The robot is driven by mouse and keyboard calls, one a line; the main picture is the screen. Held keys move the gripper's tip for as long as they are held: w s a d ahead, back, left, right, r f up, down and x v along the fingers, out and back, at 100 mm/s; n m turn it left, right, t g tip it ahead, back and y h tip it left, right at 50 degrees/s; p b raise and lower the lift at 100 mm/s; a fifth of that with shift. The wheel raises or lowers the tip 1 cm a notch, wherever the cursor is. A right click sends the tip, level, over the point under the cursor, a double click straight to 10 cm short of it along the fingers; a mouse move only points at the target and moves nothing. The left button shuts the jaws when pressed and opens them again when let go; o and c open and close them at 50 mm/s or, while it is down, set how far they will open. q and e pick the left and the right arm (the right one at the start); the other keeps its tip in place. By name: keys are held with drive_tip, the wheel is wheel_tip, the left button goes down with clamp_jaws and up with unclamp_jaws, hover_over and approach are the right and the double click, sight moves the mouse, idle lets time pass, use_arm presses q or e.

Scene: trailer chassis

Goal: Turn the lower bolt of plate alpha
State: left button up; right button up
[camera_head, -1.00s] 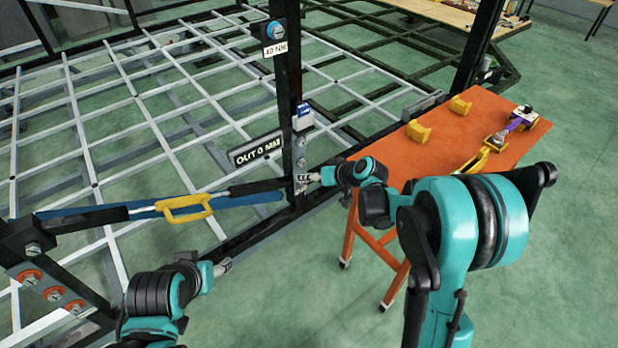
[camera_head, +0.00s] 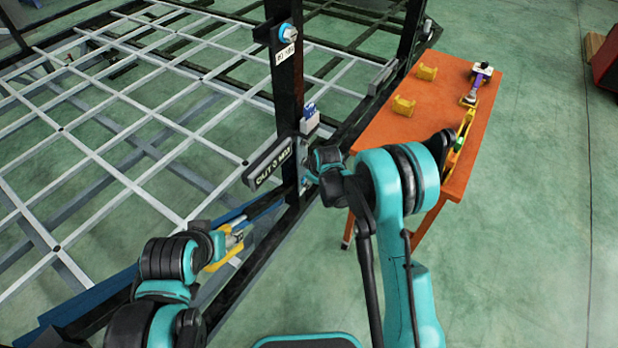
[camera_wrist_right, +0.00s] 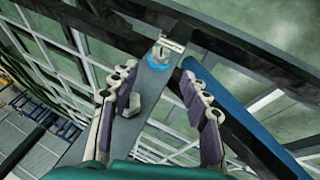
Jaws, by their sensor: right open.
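A black upright post (camera_head: 284,90) carries a blue-and-white bolt (camera_head: 287,32) near its top, with a small white label under it. My right gripper (camera_wrist_right: 160,73) is at the lower part of this post, where my arm hides most of the contact area in the head view. In the right wrist view its two fingers are open, with a blue-ringed bolt (camera_wrist_right: 159,60) on a grey plate (camera_wrist_right: 148,88) ahead between the fingertips. Clear space shows on both sides of that bolt. My left gripper (camera_head: 234,238) is by a yellow handle (camera_head: 222,262); its grip is unclear.
A display board (camera_head: 268,165) reading OUT 0 MM and a small blue-and-white block (camera_head: 309,118) are close to the post. An orange table (camera_head: 435,115) with yellow blocks and tools stands to the right. Grey chassis lattice (camera_head: 150,95) fills the left.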

drive_tip(key=b+x, duration=0.3)
drive_tip(key=x, duration=0.4)
drive_tip(key=shift+w+f, duration=0.1)
drive_tip(key=shift+f, duration=0.2)
clamp_jaws()
